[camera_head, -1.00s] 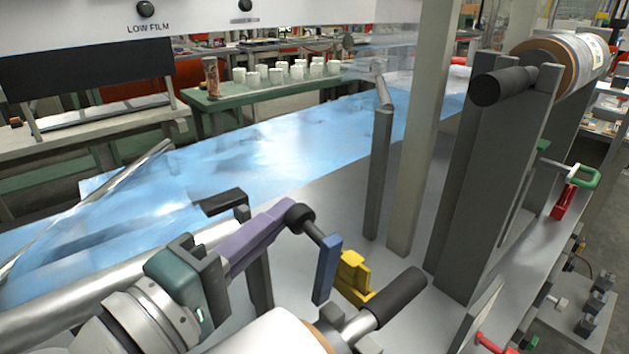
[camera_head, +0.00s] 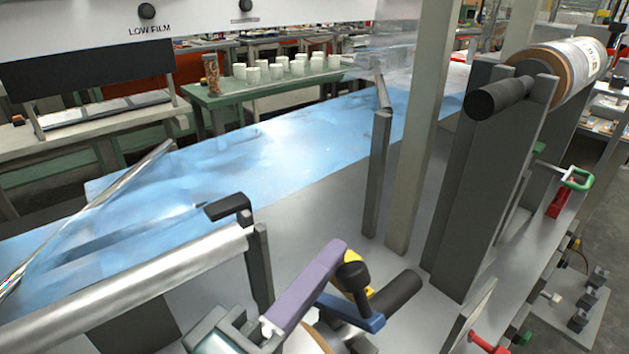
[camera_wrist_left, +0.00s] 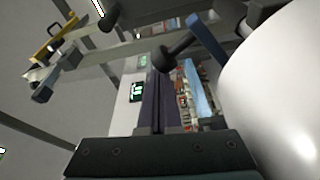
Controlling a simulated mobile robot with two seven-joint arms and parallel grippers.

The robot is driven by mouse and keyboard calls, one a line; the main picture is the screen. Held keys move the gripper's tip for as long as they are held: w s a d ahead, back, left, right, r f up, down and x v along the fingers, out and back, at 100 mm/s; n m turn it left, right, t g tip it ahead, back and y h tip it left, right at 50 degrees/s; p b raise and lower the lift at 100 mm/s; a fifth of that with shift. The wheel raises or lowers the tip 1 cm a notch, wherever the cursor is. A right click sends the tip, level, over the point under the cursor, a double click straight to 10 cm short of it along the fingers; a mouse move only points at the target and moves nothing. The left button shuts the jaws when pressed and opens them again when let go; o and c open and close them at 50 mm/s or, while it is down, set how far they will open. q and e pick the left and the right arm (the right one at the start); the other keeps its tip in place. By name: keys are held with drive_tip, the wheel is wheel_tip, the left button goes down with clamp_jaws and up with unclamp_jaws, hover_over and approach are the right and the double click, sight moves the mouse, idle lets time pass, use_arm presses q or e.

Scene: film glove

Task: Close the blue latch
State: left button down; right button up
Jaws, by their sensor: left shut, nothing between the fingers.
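The blue latch (camera_head: 352,313) is a blue bar with a black knob (camera_head: 351,276) at one end. In the head view it lies at a low slant by a yellow bracket (camera_head: 349,255). In the wrist view the blue bar (camera_wrist_left: 207,42) and black knob (camera_wrist_left: 174,55) show just beyond my fingertips. My left gripper (camera_head: 338,247) has purple fingers, shut and empty, also seen in the wrist view (camera_wrist_left: 158,82). Its fingers are beside the knob and partly cover the yellow bracket. I cannot tell whether they touch the latch. My right gripper is out of view.
A dark roller end (camera_head: 398,292) sticks out just right of the latch. Grey posts (camera_head: 376,175) and a thick dark upright (camera_head: 470,185) stand behind and right. A silver roller (camera_head: 150,272) lies left. In the wrist view a white roll (camera_wrist_left: 285,90) is close at right.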

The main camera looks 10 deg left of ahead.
use_arm(q)
drive_tip(key=shift+s+d+f, duration=0.1)
drive_tip(key=shift+s+d, duration=0.05)
drive_tip(key=shift+d, duration=0.1)
idle(0.5)
